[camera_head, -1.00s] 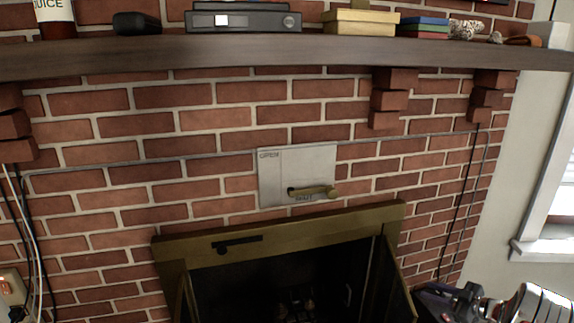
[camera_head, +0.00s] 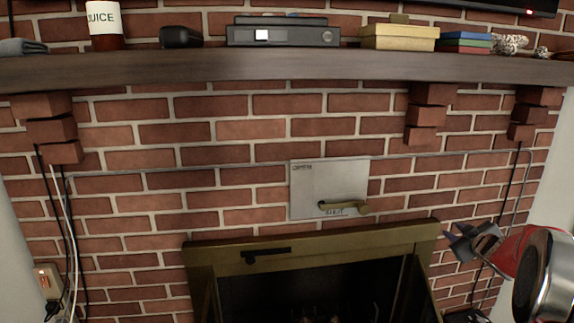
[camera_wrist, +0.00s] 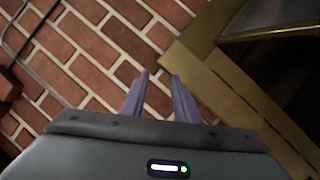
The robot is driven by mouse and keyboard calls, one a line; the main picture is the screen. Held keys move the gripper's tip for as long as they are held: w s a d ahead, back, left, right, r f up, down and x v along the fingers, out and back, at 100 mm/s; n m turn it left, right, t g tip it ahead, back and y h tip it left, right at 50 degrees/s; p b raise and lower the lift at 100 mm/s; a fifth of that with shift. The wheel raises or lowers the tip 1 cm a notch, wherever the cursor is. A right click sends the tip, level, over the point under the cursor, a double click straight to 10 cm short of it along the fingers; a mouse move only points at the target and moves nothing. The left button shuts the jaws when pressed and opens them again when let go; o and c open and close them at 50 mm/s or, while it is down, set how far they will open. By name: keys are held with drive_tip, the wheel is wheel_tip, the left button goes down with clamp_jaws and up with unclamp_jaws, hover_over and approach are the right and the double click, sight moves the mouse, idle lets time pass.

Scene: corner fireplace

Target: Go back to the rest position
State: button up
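My gripper (camera_wrist: 159,76) shows in the wrist view with two purple-grey fingers apart and nothing between them. In the head view my gripper (camera_head: 462,240) is at the right, in front of the brick wall beside the fireplace's right edge. The fireplace (camera_head: 225,259) has a brass-coloured frame and a dark opening. In the wrist view the brass frame (camera_wrist: 225,85) lies beyond the fingers to the right. A metal damper plate (camera_head: 308,185) with a brass handle (camera_head: 345,207) is on the wall above the fireplace. The handle lies sideways near the lower label.
A dark mantel (camera_head: 300,67) crosses the wall. It bears a juice bottle (camera_head: 105,28), a black device (camera_head: 283,36), a yellow box (camera_head: 400,37) and stacked books (camera_head: 466,43). A wall switch (camera_head: 47,281) and cables are at the left. Brick supports (camera_head: 428,115) jut out below the mantel.

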drive_tip(key=s+a+r+m+g+h, duration=0.3)
drive_tip(key=s+a+r+m, duration=0.2)
drive_tip(key=s+a+r, duration=0.8)
drive_tip(key=s+a+f+g+y, duration=0.1)
drive_tip(key=s+a+f, duration=0.2)
drive_tip(key=s+a, duration=0.4)
drive_tip(key=s+a+f+g+y, duration=0.2)
drive_tip(key=s+a+f, duration=0.2)
drive_tip(key=s+a, duration=0.4)
drive_tip(key=s+a+f+g+y, duration=0.1)
drive_tip(key=s+a+f+g, duration=0.1)
drive_tip(key=s+a, duration=0.6)
drive_tip(key=s+f, duration=0.1)
drive_tip(key=s, duration=0.6)
drive_tip(key=shift+s+a+f+m+y, duration=0.15)
drive_tip(key=shift+s+f+m+y, duration=0.15)
drive_tip(key=shift+s+y, duration=0.1)
drive_tip(key=shift+s, duration=0.1)
